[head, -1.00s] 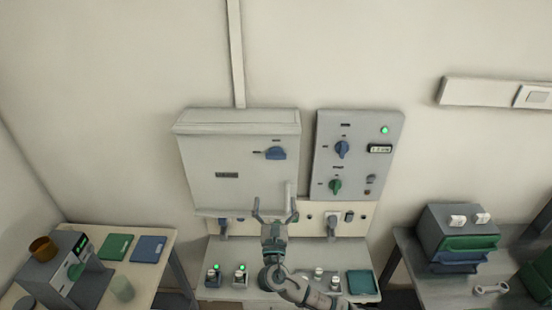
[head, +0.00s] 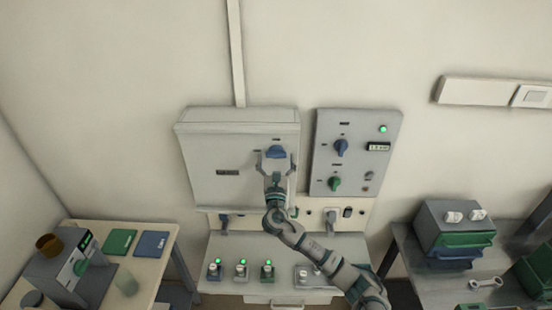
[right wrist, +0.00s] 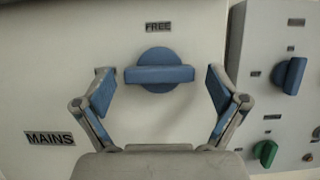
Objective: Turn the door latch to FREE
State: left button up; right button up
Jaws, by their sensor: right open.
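The door latch is a blue round knob with a bar handle (right wrist: 160,73) on the front of a grey cabinet (right wrist: 60,90) marked MAINS. Its bar lies level, and a FREE label (right wrist: 158,27) sits right above it. The latch also shows in the head view (head: 275,152). My right gripper (right wrist: 161,88) is open, with one finger on each side of the latch bar and a gap on both sides. In the head view, my right gripper (head: 275,160) reaches up to the latch from below. My left gripper is not in view.
Right of the cabinet is a grey panel (head: 325,160) with a blue knob (head: 341,147), a green knob (head: 334,184) and a lit green lamp (head: 383,129). A bench (head: 235,285) with several small switch units stands below. Side tables hold other equipment.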

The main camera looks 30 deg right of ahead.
jog(key=c, duration=1.1)
jog(key=shift+c, duration=0.2)
